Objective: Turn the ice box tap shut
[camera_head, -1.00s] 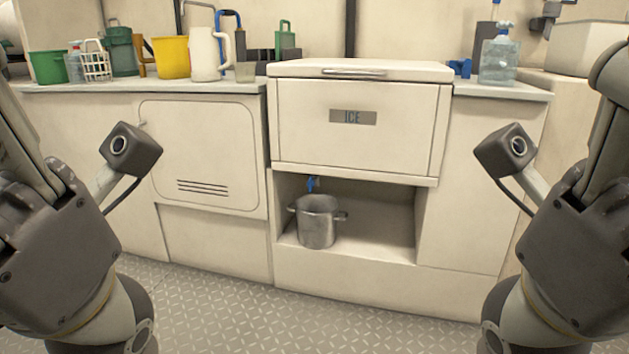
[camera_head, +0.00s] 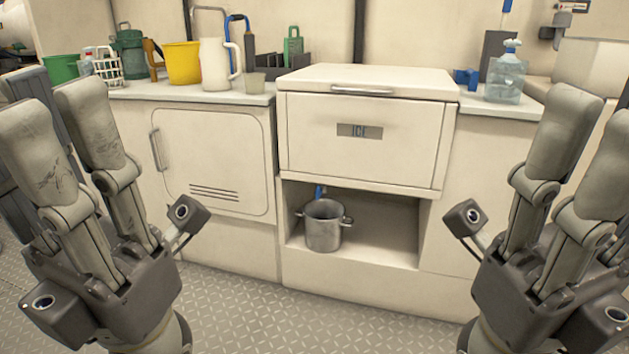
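The ice box (camera_head: 370,135) is a cream chest labelled ICE with a lid on top. Its tap (camera_head: 319,192) is a small blue handle under the box, at the upper left of the open niche. A steel pot (camera_head: 323,226) with two side handles stands upright in the niche below the tap and hides its lower part. My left gripper (camera_head: 55,110) is raised at the left, fingers up and apart, empty. My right gripper (camera_head: 590,140) is raised at the right, fingers up and apart, empty. Both are well away from the tap.
A water bottle (camera_head: 505,78) stands on the right counter. The metal floor (camera_head: 300,320) in front is clear.

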